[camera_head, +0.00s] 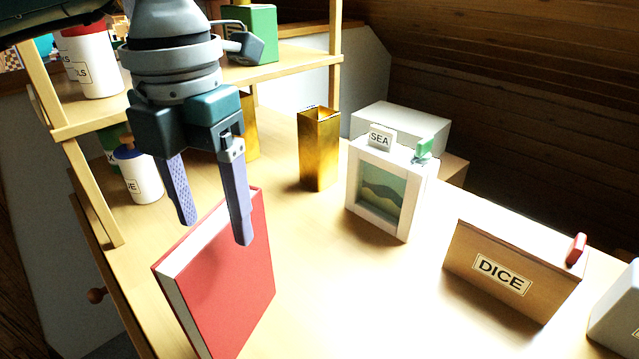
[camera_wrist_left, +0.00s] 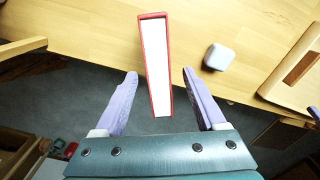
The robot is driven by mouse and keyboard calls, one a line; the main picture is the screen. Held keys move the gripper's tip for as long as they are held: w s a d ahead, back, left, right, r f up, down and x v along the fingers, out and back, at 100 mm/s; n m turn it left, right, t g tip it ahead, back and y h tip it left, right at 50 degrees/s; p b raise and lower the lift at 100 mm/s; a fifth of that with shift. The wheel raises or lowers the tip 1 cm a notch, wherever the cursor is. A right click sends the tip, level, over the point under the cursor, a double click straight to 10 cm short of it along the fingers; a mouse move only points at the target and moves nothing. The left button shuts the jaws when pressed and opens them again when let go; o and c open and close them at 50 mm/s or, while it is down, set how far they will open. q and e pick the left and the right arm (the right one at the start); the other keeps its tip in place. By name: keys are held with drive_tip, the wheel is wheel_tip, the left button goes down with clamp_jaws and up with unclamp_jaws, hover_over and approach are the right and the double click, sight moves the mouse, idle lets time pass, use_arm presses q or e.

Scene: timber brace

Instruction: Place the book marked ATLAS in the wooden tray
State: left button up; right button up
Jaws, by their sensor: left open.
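A red book (camera_head: 236,285) with white pages stands upright near the table's front left. No lettering shows on it, so I cannot tell if it is marked ATLAS. My left gripper (camera_head: 215,232) is open above the book's top edge. In the left wrist view the book (camera_wrist_left: 157,60) shows between the open fingers (camera_wrist_left: 161,74), with gaps on both sides. A light wooden piece with a raised rim (camera_wrist_left: 297,83) at the right of that view may be the wooden tray, only partly visible.
A wooden shelf (camera_head: 88,125) with jars stands at the left. A gold vase (camera_head: 319,150), a white framed picture (camera_head: 399,222) with a SEA label (camera_head: 380,138), and a DICE box (camera_head: 514,268) stand on the table. A small whitish block (camera_wrist_left: 219,56) lies beside the book. The table's middle is clear.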

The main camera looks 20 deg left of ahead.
sight(224, 259)
use_arm(q)
wheel_tip(224, 259, down, 2)
drive_tip(key=shift+s, duration=0.15)
wheel_tip(224, 259, down, 5)
drive_tip(key=shift+f, duration=0.1)
drive_tip(key=shift+w, duration=0.2)
drive_tip(key=shift+c, duration=0.4)
clamp_jaws()
